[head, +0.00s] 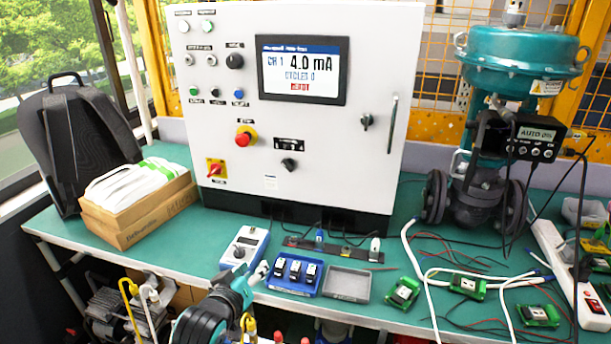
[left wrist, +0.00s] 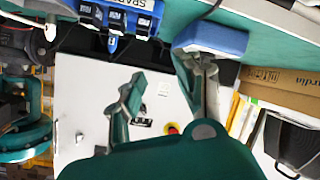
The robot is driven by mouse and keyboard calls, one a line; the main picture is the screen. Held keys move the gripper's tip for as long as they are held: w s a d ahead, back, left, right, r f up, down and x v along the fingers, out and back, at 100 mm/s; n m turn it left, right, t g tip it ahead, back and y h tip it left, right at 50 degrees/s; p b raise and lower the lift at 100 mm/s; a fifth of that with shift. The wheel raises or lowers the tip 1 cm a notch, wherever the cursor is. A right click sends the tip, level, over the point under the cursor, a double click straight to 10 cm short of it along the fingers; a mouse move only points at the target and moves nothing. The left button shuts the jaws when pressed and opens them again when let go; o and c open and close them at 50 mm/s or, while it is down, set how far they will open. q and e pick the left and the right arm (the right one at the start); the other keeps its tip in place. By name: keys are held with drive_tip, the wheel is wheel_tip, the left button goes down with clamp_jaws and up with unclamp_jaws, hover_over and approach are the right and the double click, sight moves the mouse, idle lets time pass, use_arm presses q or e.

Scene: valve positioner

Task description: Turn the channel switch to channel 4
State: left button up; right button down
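The channel switch (head: 289,163) is a small black knob low on the front of the white control cabinet (head: 340,180), under a dark label. The cabinet screen (head: 301,70) reads CH 1, 4.0 mA. In the left wrist view, which is upside down, the knob (left wrist: 143,122) shows close to one finger. My left gripper (head: 256,275) is at the bench's front edge, below and in front of the cabinet, apart from the knob. In the left wrist view its fingers (left wrist: 165,92) are spread, with nothing between them. My right gripper is not in view.
A blue and white handheld meter (head: 245,247) lies close by my left gripper. A blue tray (head: 294,274) with black modules and a grey tray (head: 347,284) lie beside it. A red emergency button (head: 243,139) is left of the knob. Cables and a valve (head: 475,190) fill the right.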

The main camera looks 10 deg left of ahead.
use_arm(q)
drive_tip(key=w+r+n+t, duration=0.35)
drive_tip(key=w+r, duration=0.25)
drive_tip(key=r, duration=0.7)
approach(286, 167)
drive_tip(key=shift+m+t+h, duration=0.3)
drive_tip(key=shift+m+t, duration=0.05)
drive_tip(key=shift+t, duration=0.1)
drive_tip(key=w, duration=0.6)
drive_tip(key=w+f, duration=0.1)
drive_tip(key=w, duration=0.2)
drive_tip(key=shift+d+p, duration=0.15)
drive_tip(key=shift+p, duration=0.15)
clamp_jaws()
